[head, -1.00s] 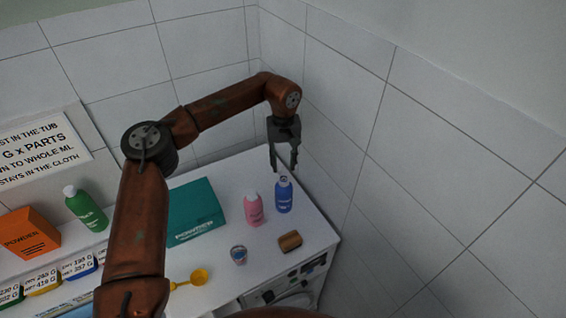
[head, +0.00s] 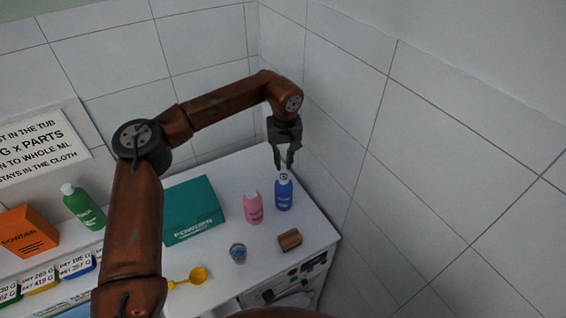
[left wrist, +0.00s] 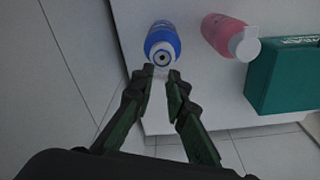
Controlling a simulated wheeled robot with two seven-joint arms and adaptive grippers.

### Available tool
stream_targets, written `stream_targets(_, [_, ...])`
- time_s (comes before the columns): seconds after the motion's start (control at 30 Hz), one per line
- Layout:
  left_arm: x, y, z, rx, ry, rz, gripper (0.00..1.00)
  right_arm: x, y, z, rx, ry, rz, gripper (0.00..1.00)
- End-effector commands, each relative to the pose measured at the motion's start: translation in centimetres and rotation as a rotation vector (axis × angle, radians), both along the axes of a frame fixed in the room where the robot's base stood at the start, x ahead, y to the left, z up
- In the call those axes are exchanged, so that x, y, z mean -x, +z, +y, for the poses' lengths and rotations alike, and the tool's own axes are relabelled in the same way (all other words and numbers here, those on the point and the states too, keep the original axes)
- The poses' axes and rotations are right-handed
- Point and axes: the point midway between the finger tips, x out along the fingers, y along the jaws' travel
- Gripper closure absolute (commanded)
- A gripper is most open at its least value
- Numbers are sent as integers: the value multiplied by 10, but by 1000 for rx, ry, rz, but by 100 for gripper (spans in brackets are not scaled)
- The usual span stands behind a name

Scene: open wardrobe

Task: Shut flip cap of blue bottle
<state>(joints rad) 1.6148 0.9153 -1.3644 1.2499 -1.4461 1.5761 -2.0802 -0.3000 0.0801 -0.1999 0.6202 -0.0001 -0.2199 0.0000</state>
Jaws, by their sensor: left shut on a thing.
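The blue bottle (head: 284,196) stands upright at the back right of the white top, near the corner. It has a pale top with a dark round spot. My left gripper (head: 283,170) points down at it from above. In the left wrist view the blue bottle (left wrist: 163,41) is seen from above, and the fingertips of my left gripper (left wrist: 160,73) are close together on the pale flip cap (left wrist: 161,59) at its near edge. The fingertips partly hide the cap, so its exact angle is unclear. My right gripper is out of view.
A pink bottle (head: 253,209) stands close left of the blue one. A teal powder box (head: 192,211), a brown block (head: 290,239), a small cup (head: 238,253) and a yellow scoop (head: 197,275) are nearby. Tiled walls stand behind and to the right.

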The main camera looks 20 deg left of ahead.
Motion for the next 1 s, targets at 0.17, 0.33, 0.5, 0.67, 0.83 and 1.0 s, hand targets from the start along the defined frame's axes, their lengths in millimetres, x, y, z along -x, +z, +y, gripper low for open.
stream_targets(0.17, [8, -7, -4, -46, -6, -115, 100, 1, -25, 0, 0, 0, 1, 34])
stream_targets(0.33, [16, -11, -7, -97, -5, -236, 100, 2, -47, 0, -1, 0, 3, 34])
stream_targets(0.5, [22, -15, -10, -141, -3, -342, 100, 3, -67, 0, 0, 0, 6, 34])
stream_targets(0.67, [26, -16, -11, -174, -2, -419, 100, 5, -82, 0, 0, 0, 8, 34])
stream_targets(0.83, [29, -17, -13, -195, -2, -469, 100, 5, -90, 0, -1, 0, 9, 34])
stream_targets(1.0, [30, -16, -13, -205, 1, -491, 100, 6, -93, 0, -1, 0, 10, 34])
